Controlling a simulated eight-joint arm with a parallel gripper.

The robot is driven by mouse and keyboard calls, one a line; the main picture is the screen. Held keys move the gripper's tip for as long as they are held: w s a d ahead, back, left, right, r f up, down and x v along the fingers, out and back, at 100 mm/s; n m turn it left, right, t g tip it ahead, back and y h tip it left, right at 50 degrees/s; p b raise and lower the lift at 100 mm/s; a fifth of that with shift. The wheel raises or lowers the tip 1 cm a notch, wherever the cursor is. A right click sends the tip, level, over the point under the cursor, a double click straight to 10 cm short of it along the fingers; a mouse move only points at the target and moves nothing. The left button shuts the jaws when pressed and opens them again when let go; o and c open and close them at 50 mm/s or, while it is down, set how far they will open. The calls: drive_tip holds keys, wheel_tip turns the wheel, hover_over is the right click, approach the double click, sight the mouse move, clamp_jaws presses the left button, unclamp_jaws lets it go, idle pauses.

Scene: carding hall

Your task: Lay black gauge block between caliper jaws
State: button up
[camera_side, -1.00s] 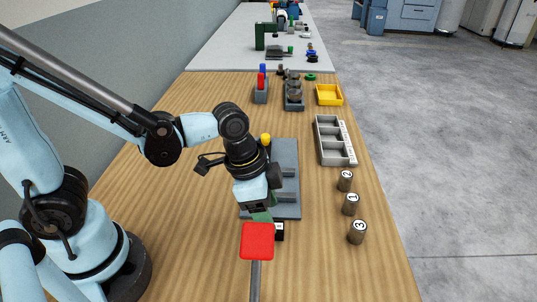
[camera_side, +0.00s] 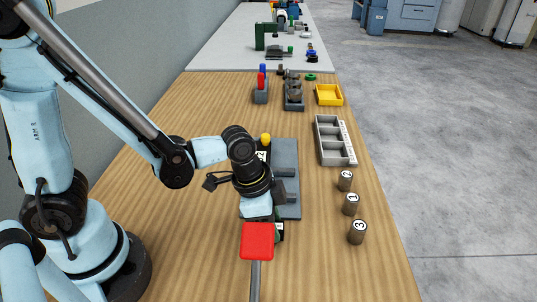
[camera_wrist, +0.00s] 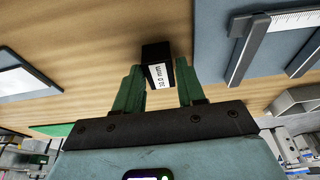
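The black gauge block (camera_wrist: 155,52), with a white label reading 10.0 mm, shows in the wrist view between the two green fingers of my gripper (camera_wrist: 160,75). The fingers stand one on each side, very close to the block; firm contact is not visible. In the side view my gripper (camera_side: 278,229) is low near the table, and its fingers and a red square in front mostly hide the block. The caliper, with grey jaws (camera_wrist: 248,50) and a white scale (camera_wrist: 285,20), lies on a grey-blue plate (camera_wrist: 212,30). In the side view the plate (camera_side: 291,211) lies just behind my gripper.
The red square (camera_side: 257,240) stands on a grey post in the foreground. Labelled cylinders (camera_side: 351,204) stand to the right. A grey compartment tray (camera_side: 327,140) and a yellow tray (camera_side: 328,94) lie farther back. Bare wood lies at the front right.

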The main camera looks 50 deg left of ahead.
clamp_jaws()
drive_tip(key=shift+r, duration=0.1)
drive_tip(key=w+r, duration=0.5)
drive_tip(key=r, duration=0.7)
drive_tip(key=w+a+f, duration=0.3)
drive_tip(key=a+f, duration=0.1)
drive_tip(key=a, duration=0.1)
drive_tip(key=w+a+f, duration=0.2)
drive_tip(key=shift+w+a+f, duration=0.55)
drive_tip(key=shift+a+f, duration=0.05)
drive_tip(key=shift+f, duration=1.95)
